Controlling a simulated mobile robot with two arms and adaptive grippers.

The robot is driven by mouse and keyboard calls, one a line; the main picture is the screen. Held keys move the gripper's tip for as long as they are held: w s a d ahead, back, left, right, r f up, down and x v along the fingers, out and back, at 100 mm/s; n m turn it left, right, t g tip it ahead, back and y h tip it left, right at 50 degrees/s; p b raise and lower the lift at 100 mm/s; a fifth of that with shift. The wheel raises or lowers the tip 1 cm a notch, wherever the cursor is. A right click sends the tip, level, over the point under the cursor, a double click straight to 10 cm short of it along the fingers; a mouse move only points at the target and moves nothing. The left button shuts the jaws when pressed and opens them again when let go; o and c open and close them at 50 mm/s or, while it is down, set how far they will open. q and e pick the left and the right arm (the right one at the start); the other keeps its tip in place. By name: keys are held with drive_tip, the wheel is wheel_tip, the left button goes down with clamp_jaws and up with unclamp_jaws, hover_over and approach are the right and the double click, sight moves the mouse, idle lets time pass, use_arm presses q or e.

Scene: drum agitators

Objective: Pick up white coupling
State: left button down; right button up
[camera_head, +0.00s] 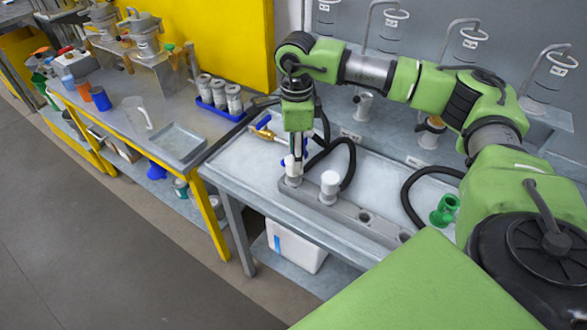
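Two white couplings stand upright in a long grey rack (349,214) on the right bench. One white coupling (289,169) is at the rack's left end, and the other white coupling (329,181) is just right of it. My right gripper (296,157) points down at the left-end coupling. Its fingertips are at the coupling's top and overlap it in the picture. The fingers are small here, so I cannot tell whether they are closed on it. My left gripper is not in view.
Empty holes show in the rack to the right. A green coupling (444,210) lies on the right bench. Black hoses (340,150) loop close behind the gripper. A grey tray (177,145) and white-topped jars in a blue tray (225,115) are on the left bench.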

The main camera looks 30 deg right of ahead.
sight(291, 180)
drive_tip(key=f, duration=0.1)
drive_tip(key=f+p, duration=0.1)
drive_tip(key=f, duration=0.1)
drive_tip(key=f+p, duration=0.1)
drive_tip(key=f, duration=0.1)
drive_tip(key=shift+w, duration=0.4)
drive_tip(key=shift+f, duration=0.2)
clamp_jaws()
